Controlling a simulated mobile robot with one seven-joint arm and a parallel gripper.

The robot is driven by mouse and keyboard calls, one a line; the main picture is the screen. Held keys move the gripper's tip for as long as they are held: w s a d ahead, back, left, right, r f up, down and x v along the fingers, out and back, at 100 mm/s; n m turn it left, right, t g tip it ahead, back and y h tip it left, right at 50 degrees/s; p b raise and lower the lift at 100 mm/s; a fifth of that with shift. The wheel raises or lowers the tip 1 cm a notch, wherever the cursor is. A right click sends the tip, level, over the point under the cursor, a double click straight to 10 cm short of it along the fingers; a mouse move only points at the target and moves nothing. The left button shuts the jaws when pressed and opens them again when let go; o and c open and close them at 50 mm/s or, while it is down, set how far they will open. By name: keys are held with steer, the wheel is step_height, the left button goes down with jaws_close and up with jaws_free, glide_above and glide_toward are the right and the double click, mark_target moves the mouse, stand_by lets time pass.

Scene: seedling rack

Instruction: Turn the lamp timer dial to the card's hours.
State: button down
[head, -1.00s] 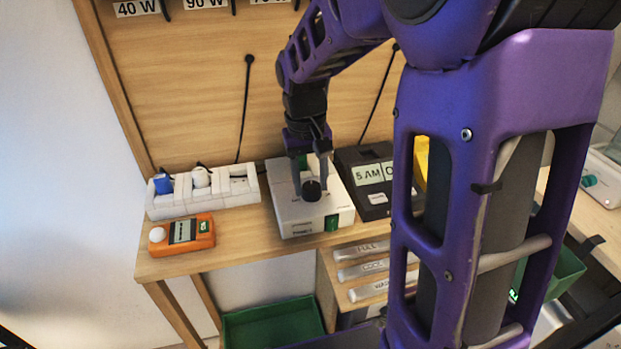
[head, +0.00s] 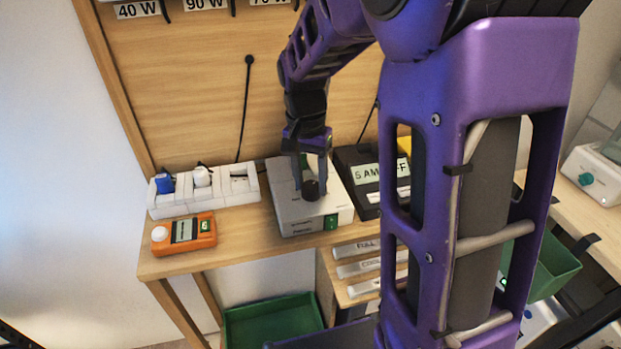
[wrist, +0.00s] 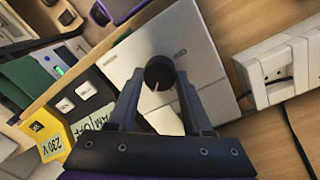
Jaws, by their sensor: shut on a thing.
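A grey-white box (head: 286,210) stands on the wooden bench, with a round black dial (head: 312,189) on its top. My gripper (head: 311,182) points down at the dial, one finger on either side. In the wrist view the fingers close on the dial (wrist: 160,73), which shows a short pale mark near its lower edge. The scale around the dial is too small or hidden to read.
A white socket strip (head: 222,196) with a blue and a white plug stands left of the box. An orange meter (head: 184,233) lies in front of it. The black box (head: 352,157) stands close on the right. A green bin (head: 272,322) is below the bench.

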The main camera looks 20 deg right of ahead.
mark_target(306, 184)
stand_by(0.4)
steer(key=shift+c, duration=1.6)
jaws_free()
step_height(306, 184, up, 18)
steer(key=p, duration=0.2)
steer(key=shift+w+a+f, duration=0.25)
steer(key=shift+w+a, duration=0.1)
